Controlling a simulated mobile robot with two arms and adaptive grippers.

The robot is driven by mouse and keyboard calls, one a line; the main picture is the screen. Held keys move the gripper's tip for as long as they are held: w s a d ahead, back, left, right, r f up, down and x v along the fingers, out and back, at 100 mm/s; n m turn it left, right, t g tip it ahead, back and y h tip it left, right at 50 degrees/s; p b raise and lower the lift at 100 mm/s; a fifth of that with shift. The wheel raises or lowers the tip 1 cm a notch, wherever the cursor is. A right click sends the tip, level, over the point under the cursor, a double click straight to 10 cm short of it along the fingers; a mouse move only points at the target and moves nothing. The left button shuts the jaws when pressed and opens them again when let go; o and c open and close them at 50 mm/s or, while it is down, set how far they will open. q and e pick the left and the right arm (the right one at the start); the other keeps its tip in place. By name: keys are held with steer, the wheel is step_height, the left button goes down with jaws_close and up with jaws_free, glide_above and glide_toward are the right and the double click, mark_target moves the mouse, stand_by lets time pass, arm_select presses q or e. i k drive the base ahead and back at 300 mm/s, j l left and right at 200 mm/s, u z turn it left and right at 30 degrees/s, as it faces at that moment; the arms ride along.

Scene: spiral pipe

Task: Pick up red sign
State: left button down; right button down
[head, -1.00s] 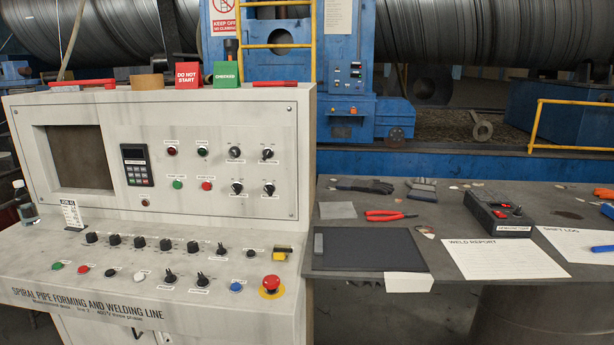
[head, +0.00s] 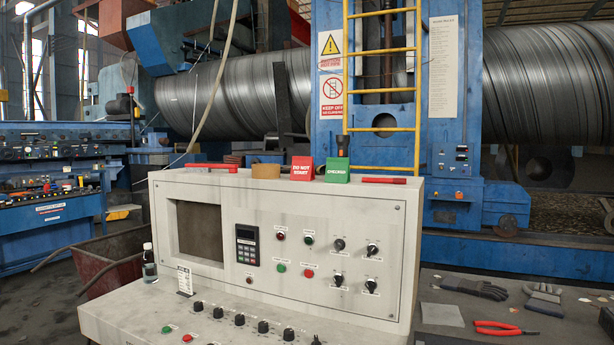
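The red sign (head: 302,168), lettered "DO NOT START", stands on the top ledge of the white control console (head: 188,286). A green sign (head: 338,170) lettered "CHECKED" stands just to its right. A brown tape roll (head: 266,171) sits to its left. Neither of my grippers shows in the head view.
The console top also holds a red-handled tool (head: 211,167), a dark flashlight-like item (head: 342,144) and a red marker-like item (head: 384,180). A bottle (head: 149,264) stands at the console's left. The dark table at right holds gloves (head: 474,288) and red pliers (head: 505,328). A red cart (head: 105,262) is at left.

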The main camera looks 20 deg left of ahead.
mark_target(302, 169)
steer(key=i+j+z, duration=0.1)
steer(key=j, duration=0.4)
steer(key=i+j+z, duration=0.1)
steer(key=j, duration=0.35)
steer(key=i+j+z, duration=0.1)
steer(key=j, duration=0.4)
